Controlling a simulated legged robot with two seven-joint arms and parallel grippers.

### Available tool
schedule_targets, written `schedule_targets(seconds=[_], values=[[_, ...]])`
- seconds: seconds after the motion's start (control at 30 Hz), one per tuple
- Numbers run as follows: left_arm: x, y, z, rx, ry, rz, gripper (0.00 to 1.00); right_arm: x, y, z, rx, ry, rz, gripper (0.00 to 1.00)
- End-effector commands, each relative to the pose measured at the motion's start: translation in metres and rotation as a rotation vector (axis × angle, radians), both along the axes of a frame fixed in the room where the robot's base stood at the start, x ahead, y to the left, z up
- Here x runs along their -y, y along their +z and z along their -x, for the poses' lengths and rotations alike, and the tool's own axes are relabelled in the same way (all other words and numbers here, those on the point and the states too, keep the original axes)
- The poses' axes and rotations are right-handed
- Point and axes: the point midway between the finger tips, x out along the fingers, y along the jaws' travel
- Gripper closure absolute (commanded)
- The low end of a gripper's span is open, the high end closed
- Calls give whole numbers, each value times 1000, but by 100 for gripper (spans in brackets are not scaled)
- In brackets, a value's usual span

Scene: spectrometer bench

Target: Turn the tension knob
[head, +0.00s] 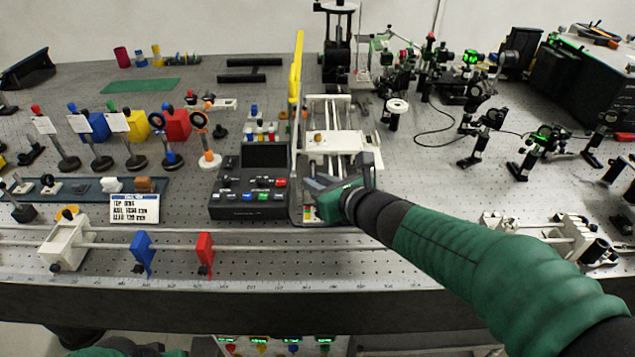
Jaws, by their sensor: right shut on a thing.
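My right gripper (316,186) reaches in from the lower right to the front end of a white rail-and-carriage stage (341,142) in the middle of the bench. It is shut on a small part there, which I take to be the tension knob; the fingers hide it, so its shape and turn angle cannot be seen. A small tan knob (318,137) on top of the white carriage is apart from the gripper. My left gripper is not in view.
A dark control box (250,194) with coloured buttons stands just left of the gripper, and a tall yellow upright (296,70) rises behind it. A long rail with a blue clamp (142,250) and a red clamp (205,250) runs along the front. Optics posts crowd the right.

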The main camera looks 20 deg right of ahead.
Motion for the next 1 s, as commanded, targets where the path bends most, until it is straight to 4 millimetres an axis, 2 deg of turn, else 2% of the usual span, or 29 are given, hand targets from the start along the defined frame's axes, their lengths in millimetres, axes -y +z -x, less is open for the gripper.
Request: schedule_targets(seconds=[0.03,0.87,0.9,0.97,1.0], values=[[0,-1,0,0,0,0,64,0,-5,1,-10,-1,2,100],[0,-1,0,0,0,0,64,1,-7,2,-14,-1,4,100],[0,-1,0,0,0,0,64,1,-7,2,-15,-1,5,80],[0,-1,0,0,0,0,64,1,-7,2,-15,-1,3,73],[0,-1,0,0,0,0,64,1,-7,2,-14,-1,3,73]])
